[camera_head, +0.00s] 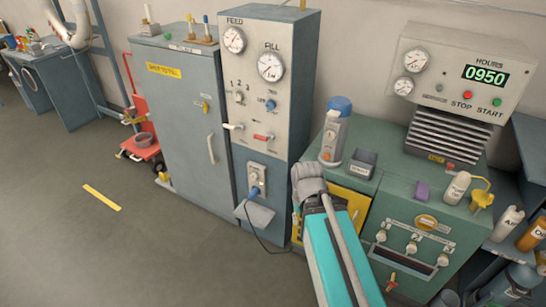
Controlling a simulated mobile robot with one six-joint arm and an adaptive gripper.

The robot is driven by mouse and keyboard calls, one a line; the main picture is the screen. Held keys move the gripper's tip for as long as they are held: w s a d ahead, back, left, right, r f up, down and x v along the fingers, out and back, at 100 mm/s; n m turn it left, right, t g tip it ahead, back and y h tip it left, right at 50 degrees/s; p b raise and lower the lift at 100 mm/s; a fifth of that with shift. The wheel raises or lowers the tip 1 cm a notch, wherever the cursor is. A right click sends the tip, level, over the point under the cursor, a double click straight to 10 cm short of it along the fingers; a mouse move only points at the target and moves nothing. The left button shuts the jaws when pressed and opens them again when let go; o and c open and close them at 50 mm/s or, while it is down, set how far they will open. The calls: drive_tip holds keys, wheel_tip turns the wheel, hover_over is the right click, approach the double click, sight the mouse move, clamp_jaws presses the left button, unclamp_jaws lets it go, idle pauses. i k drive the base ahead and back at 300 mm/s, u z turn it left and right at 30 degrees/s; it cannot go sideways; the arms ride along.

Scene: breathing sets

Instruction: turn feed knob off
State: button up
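The grey panel (287,103) has a FEED gauge (234,40) at upper left and a FILL gauge (271,67) right of it. Under the FEED gauge is a small pale knob (239,97) with the numbers 1, 2, 3 above it. A blue knob (270,105) sits under the FILL gauge. Below them are a white lever (233,126) and a red lever (264,137). Which of these is the feed knob is too small to read. My gripper (307,172) is in front of the lower right of the panel, apart from the knobs. Its fingertips are not clear.
A grey cabinet (185,100) stands left of the panel. A green compressor cabinet (395,190) stands right, with a blue-topped bottle (335,130) and a box showing 0950 (455,75) above. A plug with cable (255,183) is low on the panel. The left floor is open.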

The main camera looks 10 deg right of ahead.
sight(238, 96)
drive_tip(key=k, duration=1.35)
drive_tip(key=u, duration=0.15)
drive_tip(key=i, duration=0.45)
drive_tip(key=u, duration=0.7)
drive_tip(key=i, duration=1.5)
drive_tip(key=z, duration=0.35)
